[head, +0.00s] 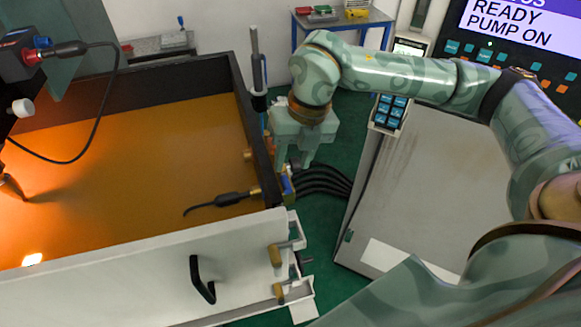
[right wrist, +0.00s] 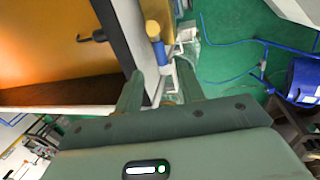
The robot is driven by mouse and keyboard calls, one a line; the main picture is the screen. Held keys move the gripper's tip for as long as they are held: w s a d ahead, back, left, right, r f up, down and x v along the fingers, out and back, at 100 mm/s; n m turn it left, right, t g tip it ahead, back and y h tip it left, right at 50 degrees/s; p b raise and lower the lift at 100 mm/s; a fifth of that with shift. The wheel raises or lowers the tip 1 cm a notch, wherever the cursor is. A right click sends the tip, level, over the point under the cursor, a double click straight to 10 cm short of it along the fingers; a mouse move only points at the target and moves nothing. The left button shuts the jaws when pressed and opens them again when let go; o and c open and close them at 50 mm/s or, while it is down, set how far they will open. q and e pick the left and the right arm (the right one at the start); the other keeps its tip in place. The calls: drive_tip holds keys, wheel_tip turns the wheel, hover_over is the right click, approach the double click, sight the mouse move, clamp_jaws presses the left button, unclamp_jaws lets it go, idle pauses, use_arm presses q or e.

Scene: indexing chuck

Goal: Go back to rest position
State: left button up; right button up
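My right gripper (head: 294,163) points down just outside the right wall of the orange-lit tank (head: 240,95), near small fittings on that wall. In the right wrist view its two fingers (right wrist: 160,78) stand apart with a gap between them. A blue handle with a yellow end (right wrist: 157,48) shows beyond the gap, close to the fingers; I cannot tell whether they touch it. Nothing is clearly held. My right arm reaches in from the right of the head view, over the grey panel. My left gripper does not show.
A corded black probe (head: 230,199) lies at the tank's right side. A white front panel with a black handle (head: 202,280) is nearest me. A grey cabinet (head: 420,190) with a keypad (head: 389,110) and a lit screen (head: 520,25) stand right. Green floor shows between.

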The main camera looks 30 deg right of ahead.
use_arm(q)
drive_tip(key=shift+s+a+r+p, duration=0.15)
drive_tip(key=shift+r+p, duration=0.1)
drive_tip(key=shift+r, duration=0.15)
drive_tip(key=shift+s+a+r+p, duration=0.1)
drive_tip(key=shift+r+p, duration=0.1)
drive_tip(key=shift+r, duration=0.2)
use_arm(e)
drive_tip(key=shift+w+d+r, duration=0.1)
drive_tip(key=shift+d+r, duration=0.15)
drive_tip(key=shift+r, duration=0.3)
drive_tip(key=shift+d+r, duration=0.25)
drive_tip(key=shift+r, duration=0.3)
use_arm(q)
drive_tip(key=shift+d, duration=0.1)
